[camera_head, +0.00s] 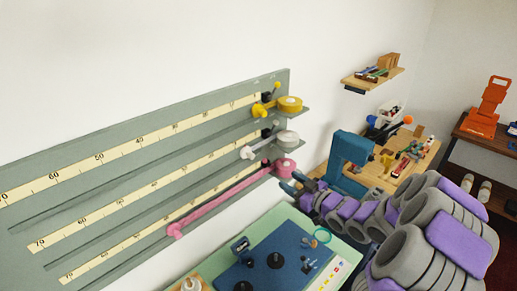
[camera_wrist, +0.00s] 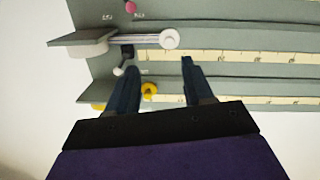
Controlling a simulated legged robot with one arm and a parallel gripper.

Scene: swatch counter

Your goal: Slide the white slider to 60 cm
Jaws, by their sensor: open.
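A grey-green wall board (camera_head: 150,150) carries three slotted rails with cream scales, numbers rising to the left in the head view. The white slider (camera_head: 246,152) is on the middle rail, near its low right end, close to a white spool (camera_head: 287,138). In the wrist view its round white knob (camera_wrist: 170,39) ends a short pale strip, just beyond my fingertips. My gripper (camera_wrist: 158,66) is open, with nothing held between its fingers; it also shows in the head view (camera_head: 294,183), right of and below the white slider. The exact scale reading is too small to tell.
The yellow slider (camera_head: 259,110) is on the top rail, near its right end. The pink slider (camera_head: 174,231) is on the bottom rail, well left, trailing a pink strip. Below the board stands a green table (camera_head: 289,222) with a blue mat. A teal stand (camera_head: 349,152) is behind my gripper.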

